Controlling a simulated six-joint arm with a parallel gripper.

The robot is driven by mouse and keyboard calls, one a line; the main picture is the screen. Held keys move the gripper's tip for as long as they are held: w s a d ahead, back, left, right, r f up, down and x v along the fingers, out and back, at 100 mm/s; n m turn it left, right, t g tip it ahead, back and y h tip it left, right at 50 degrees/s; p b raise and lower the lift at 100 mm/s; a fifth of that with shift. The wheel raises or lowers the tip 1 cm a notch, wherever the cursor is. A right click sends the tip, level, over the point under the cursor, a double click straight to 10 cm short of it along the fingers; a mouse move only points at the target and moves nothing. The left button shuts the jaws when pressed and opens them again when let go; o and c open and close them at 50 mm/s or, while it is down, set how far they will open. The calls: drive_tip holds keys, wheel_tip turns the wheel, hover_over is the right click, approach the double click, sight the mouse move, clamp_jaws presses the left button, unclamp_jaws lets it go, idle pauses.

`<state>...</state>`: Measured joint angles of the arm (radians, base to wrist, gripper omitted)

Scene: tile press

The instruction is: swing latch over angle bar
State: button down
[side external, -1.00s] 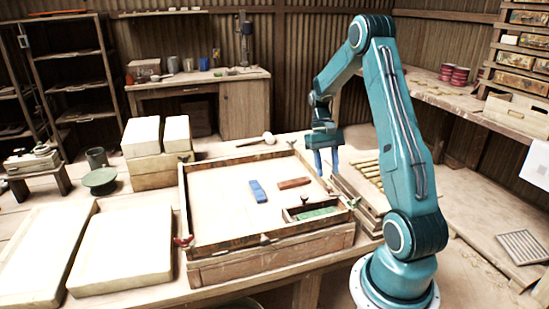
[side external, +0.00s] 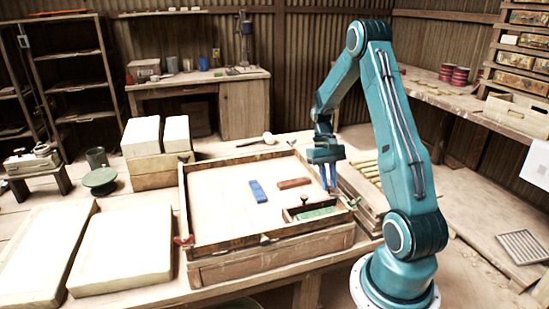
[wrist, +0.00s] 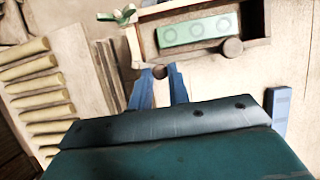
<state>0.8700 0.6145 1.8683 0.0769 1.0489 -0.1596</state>
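The press is a wooden frame (side external: 187,215) with dark edges around a pale bed. A green wing-shaped clamp (side external: 352,202) sits at its right front corner and also shows in the wrist view (wrist: 117,15). A small brown knob (wrist: 160,71), possibly the latch's end, lies by the frame's right edge. My gripper (side external: 328,186) is low over that edge. In the wrist view, its blue fingers (wrist: 160,84) are apart, with the knob at their tips; I cannot tell if they touch it. I cannot clearly make out the angle bar.
A tray (side external: 288,214) with a green tile (side external: 318,213) lies beside my gripper. A blue block (side external: 258,191) and a brown block (side external: 293,183) lie on the bed. A slatted rack (side external: 365,172) stands close on the right. A red clamp (side external: 183,240) is at the left front corner.

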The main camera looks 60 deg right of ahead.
drive_tip(key=shift+s+a+n+g+h, duration=0.15)
drive_tip(key=shift+a+n+h, duration=0.1)
drive_tip(key=shift+n, duration=0.5)
drive_tip(key=shift+a+n+g+h, duration=0.1)
drive_tip(key=shift+a+n+h, duration=0.15)
drive_tip(key=shift+n, duration=0.55)
drive_tip(key=shift+s+a+n+g+h, duration=0.1)
drive_tip(key=shift+a+n+g+h, duration=0.15)
drive_tip(key=shift+n, duration=0.5)
drive_tip(key=c, duration=1.3)
unclamp_jaws()
drive_tip(key=shift+c, duration=0.2)
drive_tip(key=shift+r, duration=0.15)
drive_tip(key=v, duration=1.3)
drive_tip(key=shift+r, duration=0.3)
